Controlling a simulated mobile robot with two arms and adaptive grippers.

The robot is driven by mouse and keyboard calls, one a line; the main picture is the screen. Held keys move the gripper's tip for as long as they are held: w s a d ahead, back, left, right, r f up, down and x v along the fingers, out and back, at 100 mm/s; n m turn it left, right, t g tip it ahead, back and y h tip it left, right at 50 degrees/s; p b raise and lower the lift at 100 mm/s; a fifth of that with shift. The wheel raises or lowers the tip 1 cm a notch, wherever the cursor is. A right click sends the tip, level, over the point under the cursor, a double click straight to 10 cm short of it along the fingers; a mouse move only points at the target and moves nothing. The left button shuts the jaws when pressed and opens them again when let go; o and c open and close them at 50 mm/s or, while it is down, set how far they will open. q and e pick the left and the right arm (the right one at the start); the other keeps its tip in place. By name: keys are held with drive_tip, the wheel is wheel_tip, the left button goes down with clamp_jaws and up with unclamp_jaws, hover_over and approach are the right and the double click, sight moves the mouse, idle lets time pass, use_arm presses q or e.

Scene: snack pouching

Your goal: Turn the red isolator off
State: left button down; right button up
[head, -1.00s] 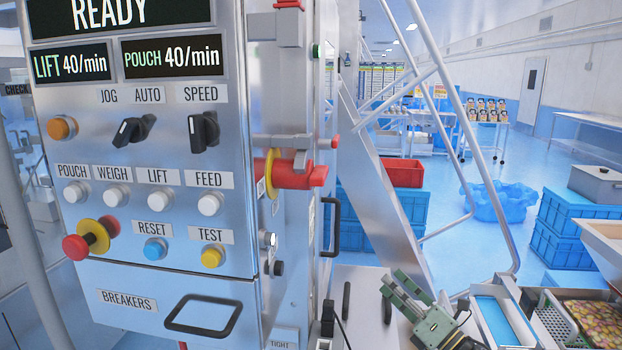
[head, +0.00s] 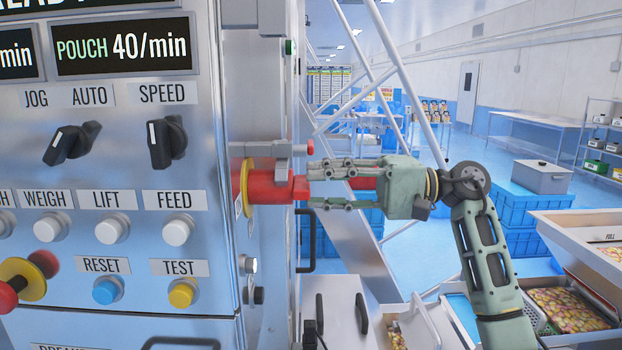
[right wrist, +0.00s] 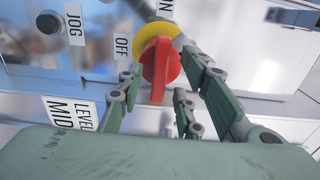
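The red isolator (head: 270,188) is a red rotary handle on a yellow disc, on the right side wall of the steel cabinet. My right gripper (head: 311,186) is level with it, its fingers reaching left to the handle's outer end. In the right wrist view the isolator handle (right wrist: 160,66) lies between the spread fingers of the right gripper (right wrist: 157,88). Gaps show beside the handle, so the gripper looks open around it, not closed on it. An OFF label (right wrist: 122,46) is left of the disc; another label above is partly cut off. My left gripper is out of view.
The cabinet front (head: 135,235) carries knobs and buttons, with a red-and-yellow stop button (head: 25,280) at left. Slanted rails (head: 405,80) stand behind the gripper. A bin of snacks (head: 570,308) is at lower right.

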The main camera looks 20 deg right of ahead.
drive_tip(key=shift+x, duration=1)
drive_tip(key=shift+c, duration=0.4)
clamp_jaws()
